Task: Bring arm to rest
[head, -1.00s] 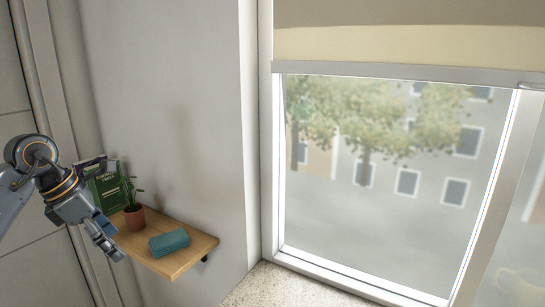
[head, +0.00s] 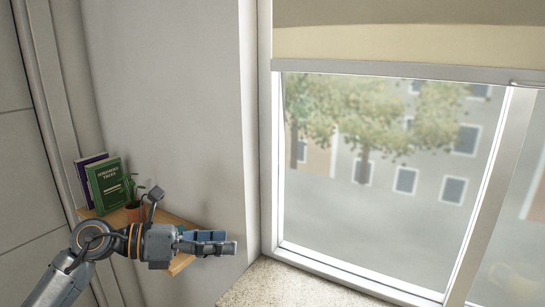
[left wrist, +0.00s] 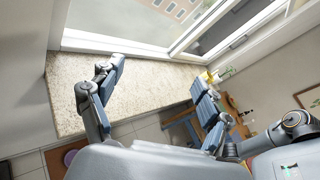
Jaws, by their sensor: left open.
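My left gripper (head: 228,242) reaches in from the lower left in the head view. It points right and passes in front of the small wooden shelf (head: 180,263). In the left wrist view the two fingers of my left gripper (left wrist: 158,72) are spread wide, with nothing between them. Beyond them lies the speckled stone sill (left wrist: 152,88) under the window. My right gripper is not in view.
The shelf bears a green book (head: 107,185), a purple book (head: 84,178) and a potted plant (head: 133,213). A large window (head: 370,200) and the speckled sill (head: 285,285) lie to the right. The wall above the shelf is bare.

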